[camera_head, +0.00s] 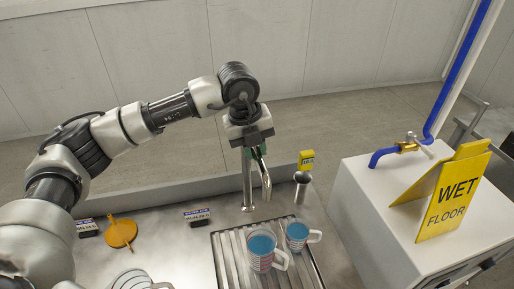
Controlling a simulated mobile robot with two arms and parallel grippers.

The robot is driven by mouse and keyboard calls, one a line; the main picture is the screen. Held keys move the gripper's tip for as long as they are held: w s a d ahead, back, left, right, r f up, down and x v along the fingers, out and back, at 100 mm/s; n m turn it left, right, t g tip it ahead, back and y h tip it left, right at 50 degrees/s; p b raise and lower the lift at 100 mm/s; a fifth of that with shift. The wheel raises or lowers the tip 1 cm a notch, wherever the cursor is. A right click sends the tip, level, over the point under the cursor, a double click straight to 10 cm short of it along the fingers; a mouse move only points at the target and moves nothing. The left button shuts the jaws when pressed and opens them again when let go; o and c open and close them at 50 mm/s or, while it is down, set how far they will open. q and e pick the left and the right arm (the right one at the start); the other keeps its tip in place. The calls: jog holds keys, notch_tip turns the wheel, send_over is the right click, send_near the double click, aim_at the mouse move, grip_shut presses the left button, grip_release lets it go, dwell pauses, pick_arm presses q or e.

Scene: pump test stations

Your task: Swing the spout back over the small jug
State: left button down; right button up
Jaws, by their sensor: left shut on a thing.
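My left gripper (256,150) points down at the top of the metal spout (265,182) and is shut on it. The fingers partly hide the spout's upper end. The spout hangs down beside an upright metal pipe (247,185). The small jug (297,233) stands on the ribbed drain grate, with its handle to the right. A larger jug (262,252) stands in front and to the left of it. Both look blue inside. The spout's lower end shows behind the jugs; I cannot tell exactly which point it is over.
A metal cup (301,185) and a yellow tag (307,160) are right of the spout. A yellow funnel (121,233) and small labelled blocks (197,217) lie left. A white cabinet (385,225) with a brass tap (409,144) and wet-floor sign (449,197) stands right.

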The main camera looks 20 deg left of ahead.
pick_arm(q)
jog(key=c, duration=1)
grip_release()
jog(key=shift+a, duration=0.1)
jog(key=shift+r, duration=0.35)
notch_tip(320, 180, up, 10)
jog(key=s+a+b, duration=0.1)
jog(key=b, duration=0.1)
jog(key=shift+s+a+b, duration=0.15)
jog(key=shift+a+b, duration=0.15)
jog(key=shift+a, duration=0.1)
jog(key=shift+f, duration=0.15)
